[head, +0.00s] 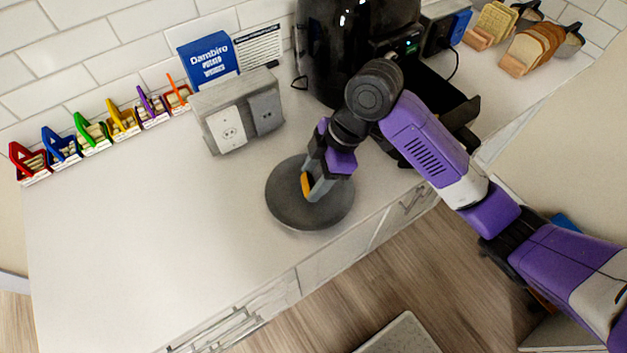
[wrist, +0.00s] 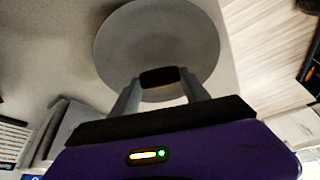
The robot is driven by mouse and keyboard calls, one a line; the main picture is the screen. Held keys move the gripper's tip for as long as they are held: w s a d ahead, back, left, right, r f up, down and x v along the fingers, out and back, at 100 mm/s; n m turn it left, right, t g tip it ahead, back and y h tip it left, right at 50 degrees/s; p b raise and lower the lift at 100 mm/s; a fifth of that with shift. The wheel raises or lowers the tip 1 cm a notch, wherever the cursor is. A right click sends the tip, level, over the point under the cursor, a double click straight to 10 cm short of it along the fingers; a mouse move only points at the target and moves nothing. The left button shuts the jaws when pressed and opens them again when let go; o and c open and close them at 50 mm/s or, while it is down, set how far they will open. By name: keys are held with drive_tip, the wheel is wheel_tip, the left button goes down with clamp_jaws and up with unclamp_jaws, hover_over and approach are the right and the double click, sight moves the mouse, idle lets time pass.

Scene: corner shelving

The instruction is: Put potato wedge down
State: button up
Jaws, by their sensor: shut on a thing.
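My gripper (head: 309,188) is over the round grey plate (head: 290,213) on the white counter. It is shut on the potato wedge (head: 305,184), which shows as a small orange piece between the fingers in the head view. In the wrist view my gripper (wrist: 160,88) has its two grey fingers on either side of a dark piece with a pale lower edge, in front of the plate (wrist: 150,35). I cannot tell whether the wedge touches the plate. No other food shows on the plate.
A black air fryer (head: 345,45) with its drawer (head: 455,110) out stands behind my arm. A grey outlet box (head: 238,112) and a blue Dambiro box (head: 208,58) are at the back. Bread slices (head: 530,48) are at upper right. The counter left of the plate is clear.

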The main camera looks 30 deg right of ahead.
drive_tip(key=shift+f, duration=1.15)
drive_tip(key=shift+f, duration=0.2)
drive_tip(key=o, duration=1.3)
drive_tip(key=shift+r, duration=0.1)
drive_tip(key=shift+r, duration=0.1)
drive_tip(key=b+v, duration=0.1)
drive_tip(key=v, duration=1.1)
drive_tip(key=shift+d, duration=0.1)
